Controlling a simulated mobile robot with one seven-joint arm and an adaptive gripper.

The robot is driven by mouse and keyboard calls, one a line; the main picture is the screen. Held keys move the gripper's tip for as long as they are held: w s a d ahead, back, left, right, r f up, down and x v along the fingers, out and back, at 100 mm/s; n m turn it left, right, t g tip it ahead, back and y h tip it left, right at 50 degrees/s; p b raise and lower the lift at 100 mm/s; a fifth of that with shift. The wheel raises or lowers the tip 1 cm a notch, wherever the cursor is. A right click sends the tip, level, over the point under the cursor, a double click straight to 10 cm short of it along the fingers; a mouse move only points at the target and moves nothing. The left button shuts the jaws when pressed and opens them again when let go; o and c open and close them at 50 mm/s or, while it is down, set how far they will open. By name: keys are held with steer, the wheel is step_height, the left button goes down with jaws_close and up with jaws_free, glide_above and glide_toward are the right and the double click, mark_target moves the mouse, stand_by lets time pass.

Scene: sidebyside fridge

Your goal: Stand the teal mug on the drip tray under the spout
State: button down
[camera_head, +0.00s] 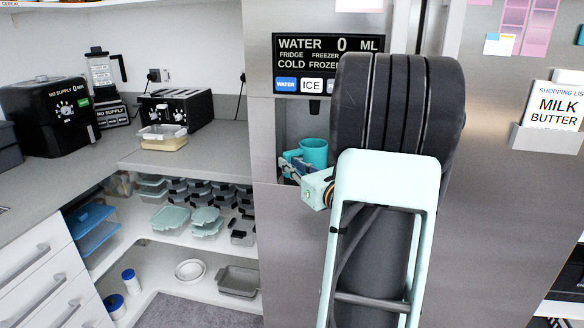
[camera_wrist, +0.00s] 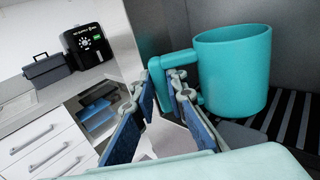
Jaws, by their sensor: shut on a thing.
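The teal mug (camera_head: 314,152) is upright in the dispenser recess of the steel fridge, below the dark spout (camera_head: 315,106). In the wrist view the mug (camera_wrist: 232,72) has its handle (camera_wrist: 172,64) toward my gripper (camera_wrist: 165,85). The blue-padded fingers are shut on the handle. The slatted drip tray (camera_wrist: 290,120) shows beneath and right of the mug. I cannot tell whether the mug's base touches it. In the head view my gripper (camera_head: 294,168) is at the recess's left side, and my arm hides the recess's right part.
The dispenser panel (camera_head: 318,60) is above the recess, with WATER and ICE buttons. Open shelves below hold containers.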

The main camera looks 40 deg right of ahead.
steer(key=shift+a+r, duration=0.1)
steer(key=c, duration=1.9)
jaws_free()
steer(key=shift+c, duration=0.2)
steer(key=s+a, duration=0.1)
steer(key=s, duration=1.1)
